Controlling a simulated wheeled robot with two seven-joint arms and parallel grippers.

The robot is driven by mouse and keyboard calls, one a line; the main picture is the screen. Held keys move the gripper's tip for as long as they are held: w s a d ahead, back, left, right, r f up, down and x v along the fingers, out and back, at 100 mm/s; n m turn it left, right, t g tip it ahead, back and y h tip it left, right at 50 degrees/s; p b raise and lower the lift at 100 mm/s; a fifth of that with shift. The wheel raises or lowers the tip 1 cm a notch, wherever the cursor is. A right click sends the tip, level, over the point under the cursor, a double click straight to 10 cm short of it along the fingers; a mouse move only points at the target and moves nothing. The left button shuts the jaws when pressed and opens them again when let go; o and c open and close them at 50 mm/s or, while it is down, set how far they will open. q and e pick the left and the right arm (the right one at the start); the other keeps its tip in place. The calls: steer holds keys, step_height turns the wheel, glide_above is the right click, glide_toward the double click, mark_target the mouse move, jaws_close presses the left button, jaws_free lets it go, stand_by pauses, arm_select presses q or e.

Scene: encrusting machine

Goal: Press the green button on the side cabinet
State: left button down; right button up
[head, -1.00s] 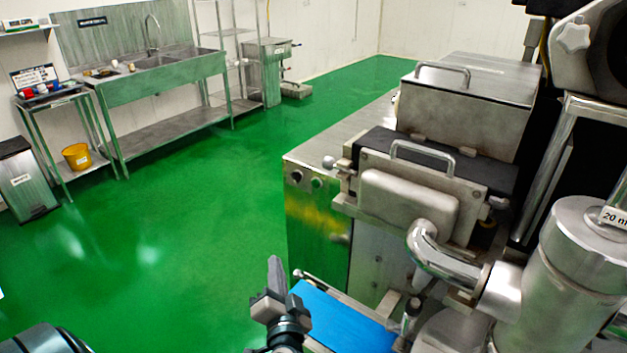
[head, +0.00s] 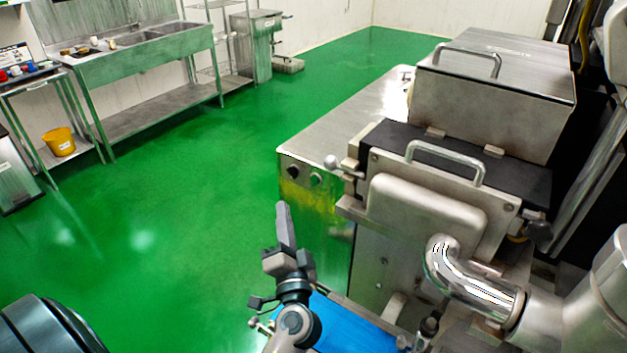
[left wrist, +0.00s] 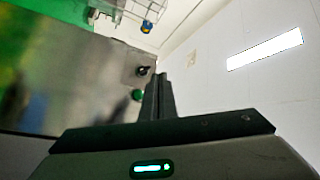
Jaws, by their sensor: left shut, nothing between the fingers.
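The green button (head: 316,180) is a small round knob on the front face of the metal side cabinet (head: 310,225), close below its top edge. A black knob (head: 292,170) sits just left of it. My left gripper (head: 282,208) is shut and empty, pointing up in the picture, below and left of the button and apart from it in the head view. In the left wrist view, the green button (left wrist: 137,95) shows just left of the shut fingers (left wrist: 158,95), with the black knob (left wrist: 144,70) above it. Whether the fingers touch anything there cannot be told. My right gripper is not in view.
The encrusting machine, with its steel hopper box (head: 490,100) and curved pipe (head: 470,280), fills the right side. A blue belt (head: 350,330) lies below the cabinet. Green floor (head: 170,190) is open to the left, with a sink bench (head: 140,65) behind.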

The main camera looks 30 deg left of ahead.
mark_target(314, 180)
arm_select(q)
steer(key=shift+w, duration=0.15)
steer(key=w, duration=0.8)
steer(key=shift+w+d, duration=0.25)
steer(key=shift+d, duration=0.1)
stand_by(0.9)
